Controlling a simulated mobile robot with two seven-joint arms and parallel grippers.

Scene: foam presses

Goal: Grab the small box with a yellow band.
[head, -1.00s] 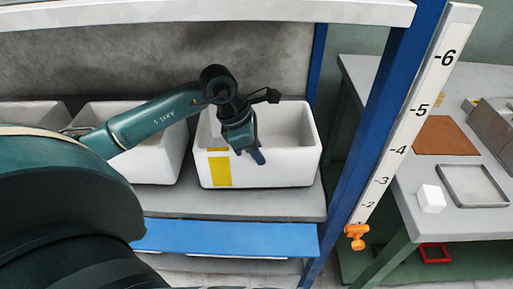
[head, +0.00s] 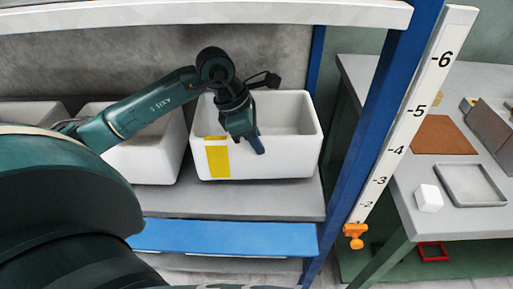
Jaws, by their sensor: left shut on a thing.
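The white box with a yellow band (head: 297,157) is at the right end of a grey shelf, open at the top and empty where I can see inside. Its upright yellow band (head: 217,160) is on the left part of the front wall. My left gripper (head: 256,143) reaches over from the left and is shut on the box's front wall, right of the band. One dark finger shows outside the wall; the other is hidden. I cannot tell for sure whether the box's base is clear of the shelf. My right gripper is not in view.
Another white box (head: 155,162) stands close on the left, partly behind my arm. A blue post (head: 372,150) with a numbered white strip (head: 413,120) borders the shelf on the right. A shelf board (head: 200,12) crosses above. A side table (head: 425,179) is farther right.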

